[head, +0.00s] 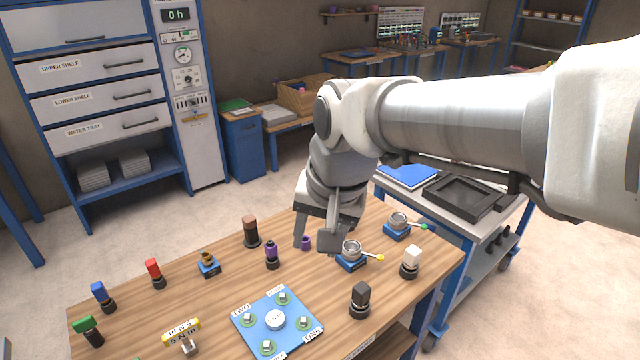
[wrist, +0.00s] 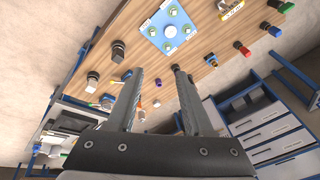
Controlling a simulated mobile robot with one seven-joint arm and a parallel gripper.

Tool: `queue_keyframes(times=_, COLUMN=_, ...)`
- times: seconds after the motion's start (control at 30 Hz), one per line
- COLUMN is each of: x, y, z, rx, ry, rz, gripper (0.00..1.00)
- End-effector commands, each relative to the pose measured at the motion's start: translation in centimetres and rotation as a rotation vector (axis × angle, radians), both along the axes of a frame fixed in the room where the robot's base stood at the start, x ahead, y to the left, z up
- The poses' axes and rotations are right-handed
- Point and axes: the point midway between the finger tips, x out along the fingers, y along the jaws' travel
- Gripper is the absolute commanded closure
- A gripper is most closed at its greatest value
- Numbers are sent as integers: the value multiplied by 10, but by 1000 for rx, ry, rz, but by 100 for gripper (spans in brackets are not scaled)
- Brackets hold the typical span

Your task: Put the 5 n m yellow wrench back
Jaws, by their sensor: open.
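The yellow wrench (head: 182,335), marked "5 N m" on its head, is at the front edge of the wooden table, held up on a small grey stand. It also shows near the top edge of the wrist view (wrist: 231,9). My gripper (head: 316,242) is open and empty, pointing down over the right half of the table, well behind and to the right of the wrench. In the wrist view its two fingers (wrist: 158,76) are spread apart with nothing between them. A small purple part (head: 306,243) lies close to the left finger in the head view.
A blue plate (head: 245,324) with several nuts lies right of the wrench. Several coloured-handled tools, such as the red one (head: 153,272) and black one (head: 360,300), stand around. Two blue-based cup fixtures (head: 351,262) are near my gripper. A grey cart (head: 385,186) stands behind right.

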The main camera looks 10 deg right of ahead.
Motion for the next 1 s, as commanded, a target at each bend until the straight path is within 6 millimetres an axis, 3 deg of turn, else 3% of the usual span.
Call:
queue_keyframes(times=0.03, x=-14, y=-14, z=4, rx=-17, ry=-34, rz=30, gripper=49)
queue_keyframes(times=0.2, x=-55, y=-47, z=5, rx=-110, ry=-127, rz=156, gripper=49)
queue_keyframes(times=0.4, x=-86, y=-68, z=-1, rx=-211, ry=-187, rz=256, gripper=49)
queue_keyframes(times=0.6, x=-96, y=-73, z=-4, rx=-247, ry=-200, rz=290, gripper=49)
queue_keyframes(times=1.0, x=-95, y=-72, z=-4, rx=-245, ry=-201, rz=291, gripper=49)
